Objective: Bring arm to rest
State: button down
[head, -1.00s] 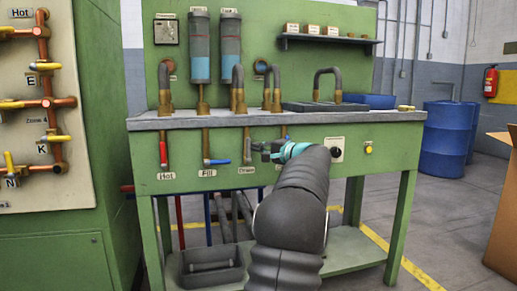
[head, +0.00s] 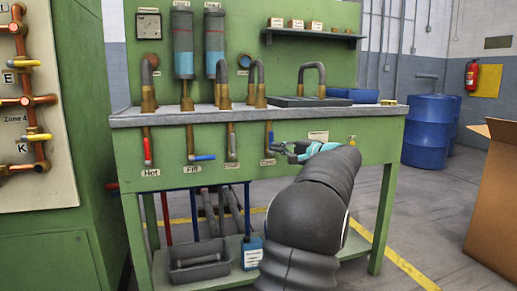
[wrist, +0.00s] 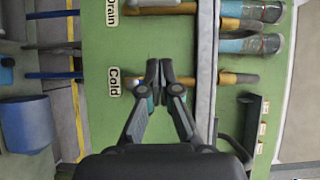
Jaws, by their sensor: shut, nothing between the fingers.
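My gripper (head: 281,148) is in front of the green bench's front panel, just right of the "Cold" label (head: 268,162) and its valve (head: 268,127) in the head view. The dark fingers are closed together and hold nothing. My dark arm reaches up to it from the bottom of the picture. In the wrist view the closed fingertips (wrist: 161,70) lie over the panel, to the right of the "Cold" label (wrist: 113,82). They hide part of the Cold valve's stem (wrist: 228,78); I cannot tell whether they touch it.
The bench (head: 385,153) carries pipes and a shelf (head: 315,36). Hot (head: 147,150) and Fill (head: 200,156) valve levers are to the left. A cardboard box (head: 490,200) stands at right, blue barrels (head: 428,130) behind. Floor between bench and box is clear.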

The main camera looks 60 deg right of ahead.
jog(key=shift+s, duration=0.1)
jog(key=w+a+n+g+y+p, duration=0.1)
jog(key=w+a+n+y, duration=0.15)
jog(key=w+a, duration=0.55)
jog(key=w+a+f+n+g+y+p, duration=0.1)
jog(key=w+a+n+g, duration=0.15)
jog(key=a, duration=0.75)
jog(key=w+a+f+n+g+y+p, duration=0.15)
jog(key=w+a, duration=0.25)
jog(key=a, duration=0.6)
jog(key=w+a+f+n+g+y, duration=0.15)
jog(key=w+a, duration=0.25)
jog(key=a, duration=0.6)
jog(key=s+a+f+n+g+p, duration=0.1)
jog(key=s+a+f+n+g, duration=0.15)
jog(key=a, duration=0.55)
jog(key=s+a+f+n+g+p, duration=0.1)
jog(key=s+a+n+g, duration=0.15)
jog(key=a, duration=0.55)
jog(key=s+a+f+n+h+p, duration=0.1)
jog(key=s+a+f+n, duration=0.2)
jog(key=s+a, duration=0.2)
jog(key=s+a+f+n+h+p, duration=0.1)
jog(key=s+a+f+n, duration=0.3)
jog(key=s, duration=0.4)
jog(key=shift+s+a+h, duration=0.3)
jog(key=shift+a+h, duration=0.15)
jog(key=shift+h, duration=0.1)
jog(key=shift+d, duration=0.1)
